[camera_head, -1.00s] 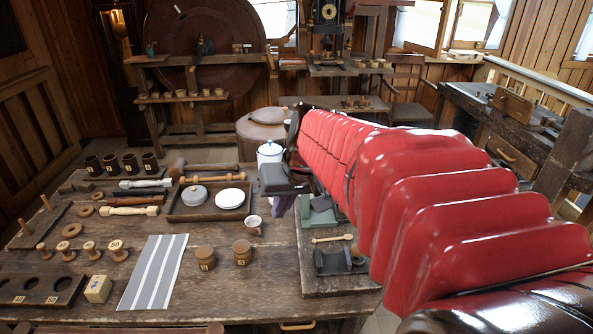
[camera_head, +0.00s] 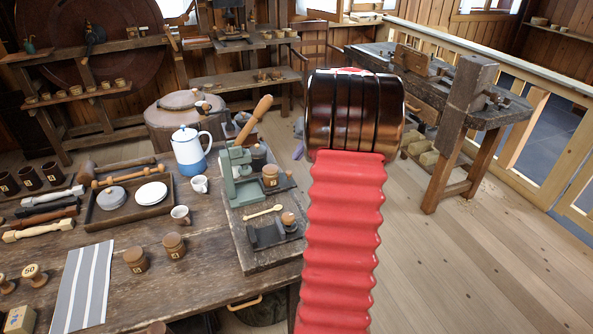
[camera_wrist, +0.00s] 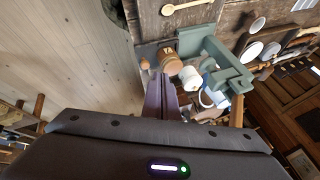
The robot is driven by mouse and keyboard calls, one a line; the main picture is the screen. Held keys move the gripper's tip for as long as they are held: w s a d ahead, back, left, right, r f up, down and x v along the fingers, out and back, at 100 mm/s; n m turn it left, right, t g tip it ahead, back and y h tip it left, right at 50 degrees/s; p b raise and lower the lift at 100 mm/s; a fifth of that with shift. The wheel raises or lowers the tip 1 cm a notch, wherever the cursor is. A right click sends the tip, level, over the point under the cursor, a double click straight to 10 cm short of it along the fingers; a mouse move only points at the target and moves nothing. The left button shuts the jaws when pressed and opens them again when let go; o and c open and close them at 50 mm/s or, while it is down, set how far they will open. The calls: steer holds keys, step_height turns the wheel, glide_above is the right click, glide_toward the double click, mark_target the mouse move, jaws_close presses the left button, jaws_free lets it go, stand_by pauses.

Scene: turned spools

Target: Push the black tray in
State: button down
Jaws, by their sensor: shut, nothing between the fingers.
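A black tray (camera_head: 282,188) juts to the right from the green press (camera_head: 240,187) on the bench, with a small brown jar (camera_head: 270,177) standing on it. In the wrist view the black tray (camera_wrist: 148,50) shows beside the green press (camera_wrist: 214,62), the jar (camera_wrist: 171,62) on it and a light wooden knob (camera_wrist: 144,63) at its outer end. My gripper (camera_wrist: 161,82) is shut and empty, its purple fingers just short of the tray's knob end in that picture; I cannot tell whether they touch. In the head view only a purple fingertip (camera_head: 298,152) shows, beside my arm.
A dark holder (camera_head: 268,236) and a wooden spoon (camera_head: 263,212) lie in front of the press. The press's wooden lever (camera_head: 255,118) rises high. Open floor (camera_head: 450,260) lies right of the bench.

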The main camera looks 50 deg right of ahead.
steer(key=s+d+f+m, duration=0.1)
steer(key=s+d+f, duration=0.2)
steer(key=d, duration=0.4)
steer(key=shift+s+d+f+t, duration=0.3)
steer(key=shift+s+d+f, duration=0.1)
steer(key=shift+f, duration=0.1)
steer(key=shift+w+a+f, duration=0.1)
steer(key=w+a+r+x, duration=0.1)
steer(key=w+a+x, duration=0.1)
steer(key=x, duration=1)
steer(key=shift+r, duration=0.1)
